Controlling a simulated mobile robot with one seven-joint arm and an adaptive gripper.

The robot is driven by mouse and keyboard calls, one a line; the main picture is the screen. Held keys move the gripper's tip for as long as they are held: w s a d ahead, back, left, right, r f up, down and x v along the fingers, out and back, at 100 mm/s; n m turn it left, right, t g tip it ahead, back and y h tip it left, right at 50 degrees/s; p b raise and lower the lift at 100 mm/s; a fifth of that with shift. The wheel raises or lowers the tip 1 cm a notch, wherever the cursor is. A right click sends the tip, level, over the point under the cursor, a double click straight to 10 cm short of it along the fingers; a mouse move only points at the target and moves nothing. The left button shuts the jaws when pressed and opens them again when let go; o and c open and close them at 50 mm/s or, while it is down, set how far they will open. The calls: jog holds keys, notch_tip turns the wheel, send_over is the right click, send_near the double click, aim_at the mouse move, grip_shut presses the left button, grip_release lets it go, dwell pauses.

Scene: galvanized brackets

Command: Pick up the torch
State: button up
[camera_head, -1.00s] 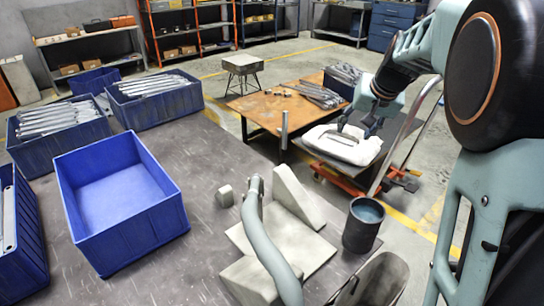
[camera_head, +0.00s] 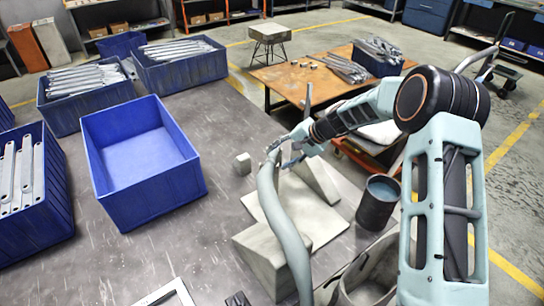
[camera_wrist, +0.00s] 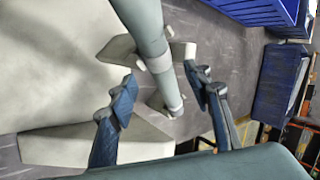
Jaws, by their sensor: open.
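The torch (camera_head: 267,190) is a thick grey-green curved tube. It rises from the front of the table and leans over a pale base plate with wedge-shaped blocks. My gripper (camera_head: 284,152) is at the torch's upper end, partly hidden by my wrist in the head view. In the wrist view my gripper (camera_wrist: 160,84) is open, with one dark blue finger on each side of the torch (camera_wrist: 150,40). The torch passes between the fingers, with visible gaps on both sides. I see no firm contact.
Pale wedge blocks (camera_head: 316,180) stand close beside the torch. A dark cup (camera_head: 378,205) is to the right, and a small grey block (camera_head: 243,164) to the left. An empty blue bin (camera_head: 190,187) stands left, near bins of metal brackets. Table between them is clear.

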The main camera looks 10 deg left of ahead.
aim_at(274, 159)
jog(key=shift+w+p+x, duration=0.1)
jog(key=shift+p+x, duration=0.25)
jog(key=shift+x, duration=1.25)
jog(key=shift+w+p+x, duration=0.15)
jog(key=shift+p+x, duration=0.15)
jog(key=shift+x, duration=1.25)
grip_shut()
